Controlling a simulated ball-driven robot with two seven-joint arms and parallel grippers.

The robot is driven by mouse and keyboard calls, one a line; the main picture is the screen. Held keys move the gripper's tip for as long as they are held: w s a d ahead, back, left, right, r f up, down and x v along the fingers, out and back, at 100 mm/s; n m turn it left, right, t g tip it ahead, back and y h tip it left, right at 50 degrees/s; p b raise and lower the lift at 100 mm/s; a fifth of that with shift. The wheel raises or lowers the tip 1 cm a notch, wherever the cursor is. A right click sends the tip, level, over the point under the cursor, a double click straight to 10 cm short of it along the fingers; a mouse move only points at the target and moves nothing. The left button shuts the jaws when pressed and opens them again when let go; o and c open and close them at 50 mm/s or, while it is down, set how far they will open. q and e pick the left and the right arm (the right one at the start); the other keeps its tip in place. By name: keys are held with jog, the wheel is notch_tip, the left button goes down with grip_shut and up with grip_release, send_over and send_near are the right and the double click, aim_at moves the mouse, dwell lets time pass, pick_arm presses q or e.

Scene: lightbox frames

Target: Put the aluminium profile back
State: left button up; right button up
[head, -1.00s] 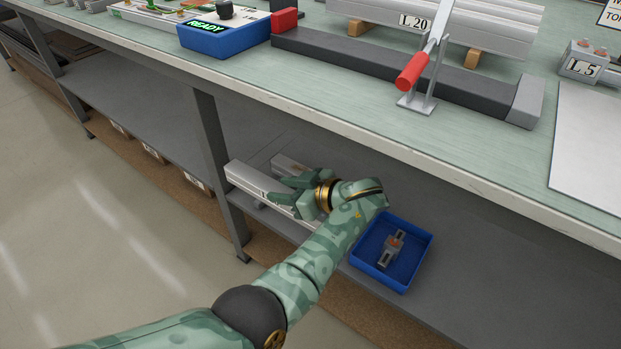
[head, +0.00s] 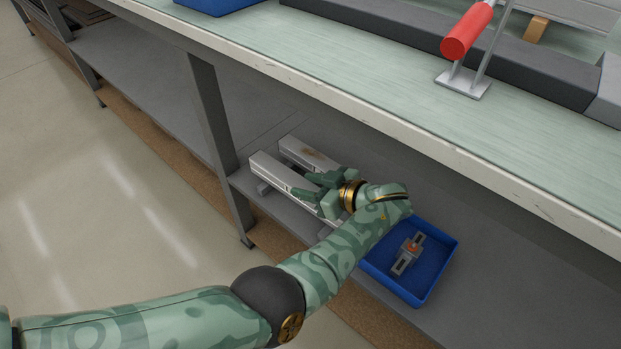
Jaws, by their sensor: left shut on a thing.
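A pale aluminium profile (head: 271,171), long and square-edged, lies lengthwise low over the grey lower shelf, at the front. My left gripper (head: 312,187) is shut on this front profile towards its right part. My right gripper is not in view.
A blue tray (head: 449,262) with a small metal-and-orange part (head: 408,254) stands on the shelf right of my wrist. The workbench top (head: 380,85) overhangs the shelf. A grey post (head: 213,130) stands left of the profiles. The shelf further left is clear.

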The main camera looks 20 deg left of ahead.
pick_arm(q)
jog(key=shift+f, duration=0.45)
dwell(0.4)
jog(key=o, duration=1.2)
jog(key=shift+f, duration=0.1)
